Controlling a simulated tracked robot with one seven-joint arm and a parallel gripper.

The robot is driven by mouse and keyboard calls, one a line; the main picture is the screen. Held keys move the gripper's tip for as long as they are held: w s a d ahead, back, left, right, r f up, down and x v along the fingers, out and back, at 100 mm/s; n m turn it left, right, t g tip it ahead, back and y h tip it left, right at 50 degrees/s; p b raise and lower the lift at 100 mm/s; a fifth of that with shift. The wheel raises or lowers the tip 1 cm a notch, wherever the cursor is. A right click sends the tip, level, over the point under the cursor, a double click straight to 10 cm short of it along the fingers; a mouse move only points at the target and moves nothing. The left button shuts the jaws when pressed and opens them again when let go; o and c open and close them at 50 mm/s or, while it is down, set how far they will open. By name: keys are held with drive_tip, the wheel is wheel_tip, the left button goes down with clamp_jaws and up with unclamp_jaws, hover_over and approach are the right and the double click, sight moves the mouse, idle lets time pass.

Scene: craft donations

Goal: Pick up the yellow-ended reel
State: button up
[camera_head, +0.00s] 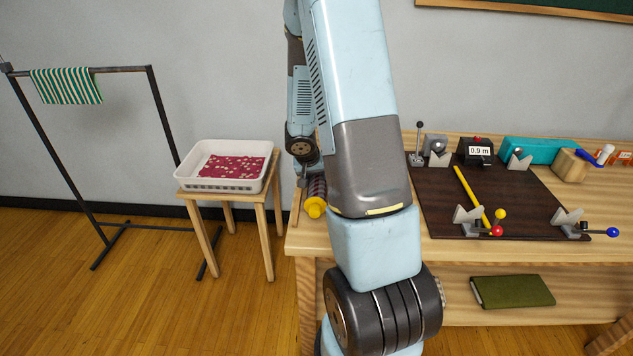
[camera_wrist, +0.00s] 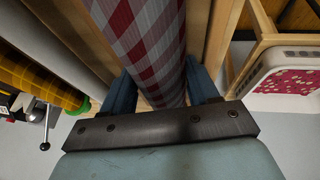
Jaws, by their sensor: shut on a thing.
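The yellow-ended reel (camera_head: 317,189) shows at the left end of the wooden table, partly behind my arm. Its yellow end faces the camera, and its body is dark reddish. In the wrist view a roll of red, grey and white checked cloth (camera_wrist: 148,38) runs between the two blue fingers of my gripper (camera_wrist: 162,84); it appears to be this same reel. My gripper is shut on it. The reel's far end is out of the wrist view, and I cannot tell whether it touches the table.
A yellow-and-black checked roll with a green end (camera_wrist: 45,78) lies to the left in the wrist view. A white tray (camera_head: 198,184) stands on a small stool left of the table. A dark board (camera_head: 530,195) with grey supports and a yellow rod lies right of my arm.

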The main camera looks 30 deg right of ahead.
drive_tip(key=c, duration=0.4)
drive_tip(key=shift+o, duration=0.2)
drive_tip(key=shift+r, duration=0.1)
